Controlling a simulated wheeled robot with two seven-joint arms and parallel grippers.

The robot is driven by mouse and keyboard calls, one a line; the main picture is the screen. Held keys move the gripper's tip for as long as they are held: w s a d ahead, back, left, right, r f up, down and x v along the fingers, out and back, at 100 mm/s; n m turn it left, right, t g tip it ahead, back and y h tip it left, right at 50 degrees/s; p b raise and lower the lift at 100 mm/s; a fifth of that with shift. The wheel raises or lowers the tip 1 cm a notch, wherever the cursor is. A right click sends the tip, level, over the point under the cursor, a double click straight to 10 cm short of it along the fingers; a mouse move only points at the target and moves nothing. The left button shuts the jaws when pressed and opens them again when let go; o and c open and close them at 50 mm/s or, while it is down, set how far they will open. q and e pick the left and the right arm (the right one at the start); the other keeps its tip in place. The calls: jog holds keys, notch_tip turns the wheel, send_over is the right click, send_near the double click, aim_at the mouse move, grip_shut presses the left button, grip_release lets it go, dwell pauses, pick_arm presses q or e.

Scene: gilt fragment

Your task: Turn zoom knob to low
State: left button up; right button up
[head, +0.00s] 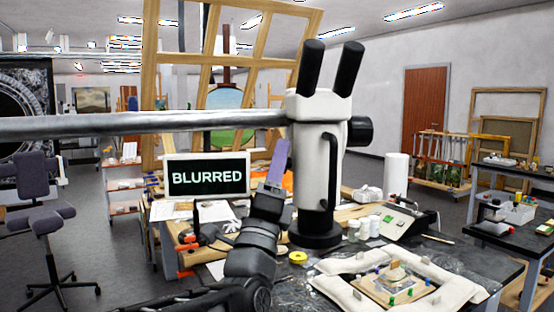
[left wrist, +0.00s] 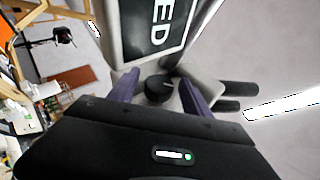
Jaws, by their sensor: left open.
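The microscope (head: 308,170) is white with two black eyepieces and hangs on a long grey boom over the bench. A black knob (head: 358,131) sticks out on its right side in the head view. In the left wrist view a round black knob (left wrist: 159,90) with a small pale mark faces my camera; I cannot tell whether it is the same knob. My left gripper (head: 278,160) is beside the microscope's left side. Its purple fingers are open, one on either side of the knob in the left wrist view (left wrist: 159,78). Contact cannot be made out. The right gripper is out of view.
A screen reading "BLURRED" (head: 207,177) stands left of the microscope. A framed piece on white padding (head: 330,286), small jars (head: 364,228) and a yellow tape roll (head: 298,257) are on the bench. The boom (head: 140,124) crosses above my left arm.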

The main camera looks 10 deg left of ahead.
pick_arm(q)
grip_shut()
dwell(0.7)
